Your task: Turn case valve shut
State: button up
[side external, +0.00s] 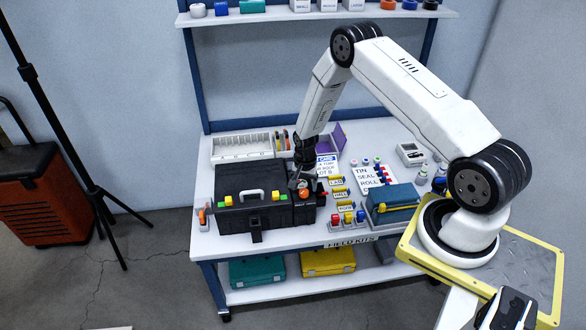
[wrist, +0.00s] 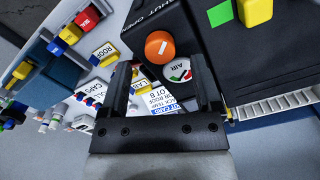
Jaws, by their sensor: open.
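The black case (side external: 262,214) stands shut on the bench, with a light handle on its lid. Its valve, a round orange knob (wrist: 160,47) with a white pointer line, is on the case's right end, and it also shows in the side view (side external: 304,193). "SHUT" and "OPEN" lettering is printed beside the knob in the wrist view. A white round AIR gauge (wrist: 178,70) sits next to it. My gripper (wrist: 161,66) is open and empty. Its fingers point toward the knob and gauge, apparently not around the knob; any contact cannot be told. It hangs over the case's right end (side external: 302,172).
A white divided tray (side external: 240,149) lies behind the case. Label cards (side external: 345,194) and several coloured-cap blocks (side external: 347,220) stand to its right, then a blue box with yellow (side external: 394,203). A purple bin (side external: 340,137) is behind my gripper.

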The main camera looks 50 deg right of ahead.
aim_at(304, 191)
jog(key=shift+r, duration=2.5)
jog(key=shift+r, duration=0.15)
jog(key=shift+a+r, duration=0.2)
jog(key=s+a+r+n+t, duration=0.1)
jog(key=s+a+r+n, duration=0.5)
jog(key=r, duration=0.4)
jog(key=s+a+r+n+t, duration=0.1)
jog(key=s+a+r+n, duration=0.6)
jog(key=a+r, duration=0.3)
jog(key=shift+s+a+r+n+t, duration=0.25)
jog(key=shift+s+r+n+t, duration=0.05)
jog(key=shift+s+r, duration=0.45)
